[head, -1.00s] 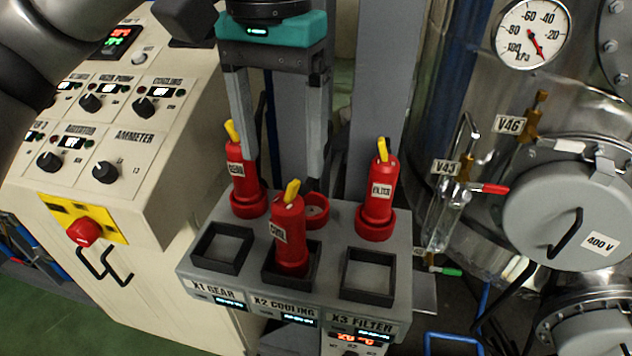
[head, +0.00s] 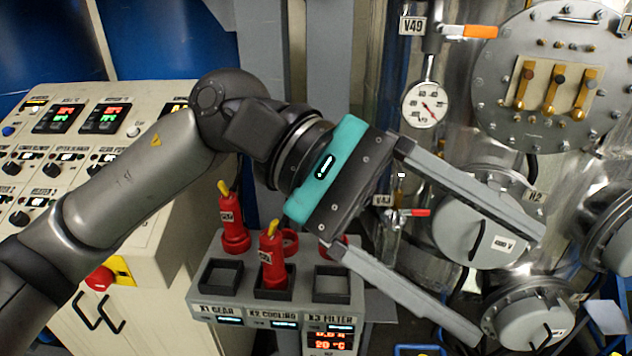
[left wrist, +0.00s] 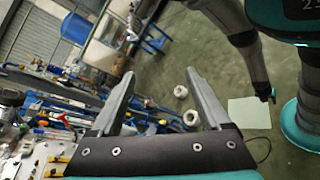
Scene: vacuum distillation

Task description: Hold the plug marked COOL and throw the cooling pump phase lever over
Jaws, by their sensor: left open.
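The red plug marked COOL (head: 271,262) stands upright in the square X2 COOLING holder (head: 272,292) of the grey stand. Its yellow lever (head: 272,228) sticks up from the top, tilted slightly to the right. My left gripper (head: 509,288) is open and empty. It is to the right of the plug in the head view, its fingers pointing down and right, apart from the plug. The left wrist view shows the same open fingers (left wrist: 160,73) with nothing between them.
The GEAR plug (head: 234,228) stands behind left, beside an empty red ring (head: 290,241). The FILTER plug is mostly hidden behind my left gripper. The X1 (head: 220,277) and X3 (head: 332,283) holders are empty. A control desk (head: 150,225) is left; vessels and valves are right.

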